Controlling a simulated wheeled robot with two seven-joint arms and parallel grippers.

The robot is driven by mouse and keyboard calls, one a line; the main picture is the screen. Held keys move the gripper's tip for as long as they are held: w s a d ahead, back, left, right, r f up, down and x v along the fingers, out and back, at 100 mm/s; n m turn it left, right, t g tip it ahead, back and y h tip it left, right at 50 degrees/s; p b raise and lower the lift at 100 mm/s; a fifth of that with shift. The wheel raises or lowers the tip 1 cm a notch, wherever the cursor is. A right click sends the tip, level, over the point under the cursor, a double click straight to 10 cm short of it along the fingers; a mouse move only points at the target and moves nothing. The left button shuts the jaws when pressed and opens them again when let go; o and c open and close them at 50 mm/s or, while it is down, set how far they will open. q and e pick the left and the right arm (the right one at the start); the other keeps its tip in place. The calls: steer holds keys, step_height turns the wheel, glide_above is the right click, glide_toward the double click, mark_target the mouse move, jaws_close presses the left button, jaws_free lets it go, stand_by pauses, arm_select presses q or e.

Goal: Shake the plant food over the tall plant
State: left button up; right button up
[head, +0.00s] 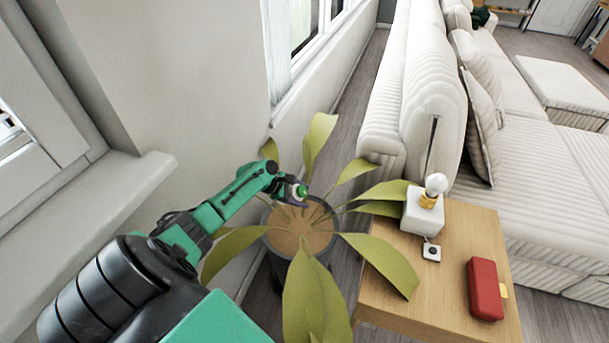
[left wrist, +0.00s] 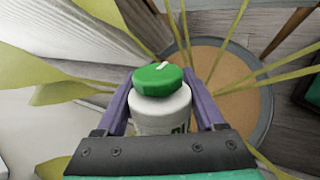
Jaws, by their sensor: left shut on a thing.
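The tall plant (head: 312,292) has broad yellow-green leaves and stands in a dark round pot (head: 269,243) with brown soil on the floor. My left gripper (head: 297,191) is over the pot, among the stems. It is shut on the plant food (left wrist: 161,105), a white bottle with a green cap and green print. In the left wrist view the purple fingers hold it on both sides, cap toward the pot's soil (left wrist: 235,85). The bottle's exact tilt is hard to tell. My right gripper is not in view.
A wooden side table (head: 447,270) stands right of the plant, with a white lamp (head: 424,209), a small white device (head: 431,252) and a red case (head: 484,289). A cream sofa (head: 405,110) is behind. A wall with a window sill (head: 90,205) is at left.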

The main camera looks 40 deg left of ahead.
arm_select(q)
steer(key=f+g+y+b, duration=0.1)
steer(key=f+y, duration=0.1)
steer(key=a+f+m+g+y+b, duration=0.1)
steer(key=f+y, duration=0.1)
steer(key=a+f+m+g+y+b, duration=0.1)
steer(key=f+y, duration=0.2)
steer(key=shift+s+f, duration=0.1)
steer(key=shift+s, duration=0.1)
steer(key=shift+f+y, duration=0.15)
steer(key=shift+y, duration=0.35)
steer(key=shift+s+a+f+m+g+y+b, duration=0.1)
steer(key=shift+f+m+g+y+b, duration=0.25)
steer(key=shift+y+b, duration=0.5)
steer(key=shift+a+m+g+y+b, duration=0.3)
steer(key=shift+y+b, duration=0.25)
steer(key=shift+y, duration=0.3)
steer(key=shift+s+r, duration=0.1)
steer(key=shift+r, duration=0.1)
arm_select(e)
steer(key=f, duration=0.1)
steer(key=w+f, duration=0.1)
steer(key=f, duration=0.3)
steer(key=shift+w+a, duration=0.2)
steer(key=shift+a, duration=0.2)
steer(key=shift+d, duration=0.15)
